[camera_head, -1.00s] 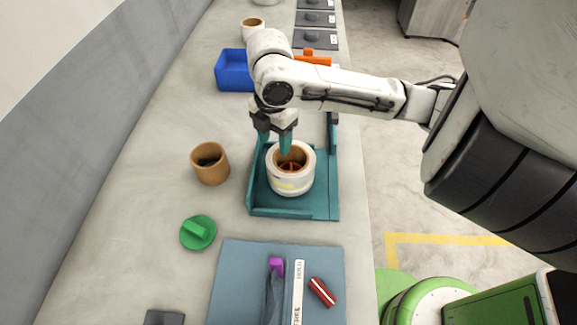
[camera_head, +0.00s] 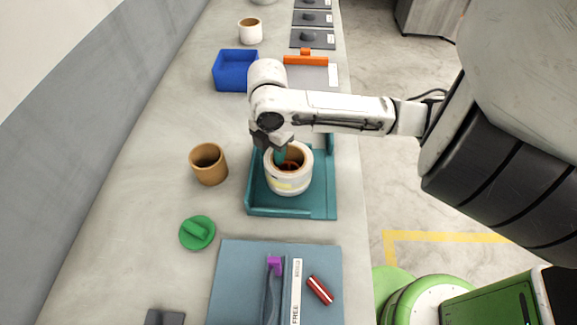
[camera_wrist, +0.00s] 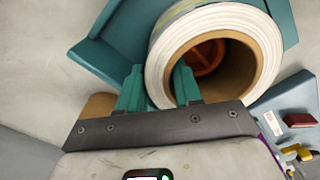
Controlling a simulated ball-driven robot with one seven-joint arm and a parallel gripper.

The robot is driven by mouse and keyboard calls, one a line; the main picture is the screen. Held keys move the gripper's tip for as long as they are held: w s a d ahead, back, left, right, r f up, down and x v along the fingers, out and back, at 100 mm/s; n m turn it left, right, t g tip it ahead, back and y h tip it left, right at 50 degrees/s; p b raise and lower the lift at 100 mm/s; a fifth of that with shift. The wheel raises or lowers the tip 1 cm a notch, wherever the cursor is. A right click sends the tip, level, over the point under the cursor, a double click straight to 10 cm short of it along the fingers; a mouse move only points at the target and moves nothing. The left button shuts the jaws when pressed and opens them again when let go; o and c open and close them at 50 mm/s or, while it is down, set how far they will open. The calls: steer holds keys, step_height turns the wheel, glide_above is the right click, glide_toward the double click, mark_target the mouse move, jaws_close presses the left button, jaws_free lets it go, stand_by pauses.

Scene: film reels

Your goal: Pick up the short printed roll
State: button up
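The short printed roll (camera_head: 289,182) is a white ring with a brown core, a yellowish printed mark on its side and something red inside. It stands upright in a teal tray (camera_head: 322,203) and also shows in the wrist view (camera_wrist: 270,50). My gripper (camera_head: 272,153) is down at the roll's far left rim. In the wrist view my gripper (camera_wrist: 160,80) has its two teal fingers apart, one outside the roll's wall and one inside the core. The wall lies between them, with what looks like a small gap. The outer finger is mostly hidden in the head view.
A brown cup (camera_head: 208,168) stands left of the tray, with a green knobbed disc (camera_head: 197,232) nearer. A blue mat (camera_head: 232,275) holds a purple-topped item and a red cylinder (camera_head: 320,290). A blue bin (camera_head: 236,73) and an orange-handled item (camera_head: 306,60) lie beyond.

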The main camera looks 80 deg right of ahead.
jaws_close()
steer(key=shift+r, duration=0.15)
stand_by(0.4)
